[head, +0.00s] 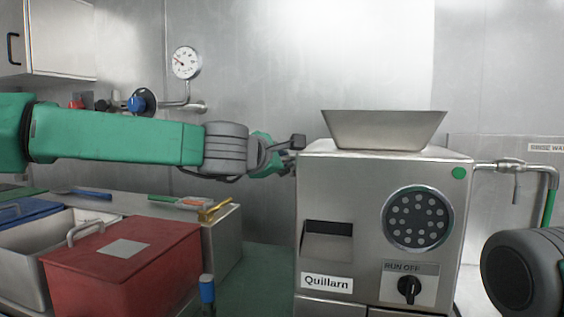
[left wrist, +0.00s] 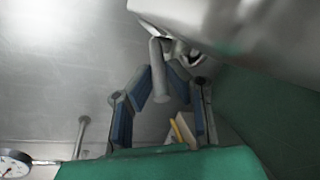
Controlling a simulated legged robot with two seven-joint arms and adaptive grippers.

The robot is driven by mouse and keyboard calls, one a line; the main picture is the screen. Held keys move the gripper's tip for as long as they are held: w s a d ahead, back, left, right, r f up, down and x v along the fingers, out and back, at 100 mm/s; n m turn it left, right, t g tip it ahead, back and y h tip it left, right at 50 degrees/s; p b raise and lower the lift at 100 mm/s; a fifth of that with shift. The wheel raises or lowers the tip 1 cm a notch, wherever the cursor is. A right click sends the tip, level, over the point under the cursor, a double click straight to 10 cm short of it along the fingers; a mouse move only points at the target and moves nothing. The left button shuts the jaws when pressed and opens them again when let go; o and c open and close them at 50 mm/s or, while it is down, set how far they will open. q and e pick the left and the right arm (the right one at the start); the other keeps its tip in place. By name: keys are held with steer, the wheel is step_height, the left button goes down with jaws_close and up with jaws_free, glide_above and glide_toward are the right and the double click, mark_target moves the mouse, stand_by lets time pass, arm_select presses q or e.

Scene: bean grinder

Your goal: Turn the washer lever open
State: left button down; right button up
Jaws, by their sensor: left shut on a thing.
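The steel grinder (head: 375,200), labelled Quillarn, stands right of centre in the head view. My left gripper (head: 286,158) is at its upper left side, just below the hopper. In the left wrist view my left gripper (left wrist: 163,75) is closed around a short grey rod-like lever (left wrist: 158,72) beside the machine's steel body (left wrist: 205,20). The lever's joint with the machine is partly hidden, and its exact angle is hard to tell. My right gripper is out of view; only a dark part of my right arm shows at lower right.
A steel hopper (head: 384,130) tops the grinder. A red lidded bin (head: 125,265) and a steel bin (head: 25,265) stand at lower left. A rinse pipe with a tap (head: 510,166) is at the right. A gauge (head: 186,62) and valves are on the back wall.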

arm_select(q)
steer(key=c, duration=1.6)
jaws_free()
steer(key=shift+w+f, duration=0.1)
steer(key=shift+o, duration=0.2)
steer(key=v, duration=1.2)
steer(key=shift+w+f, duration=0.1)
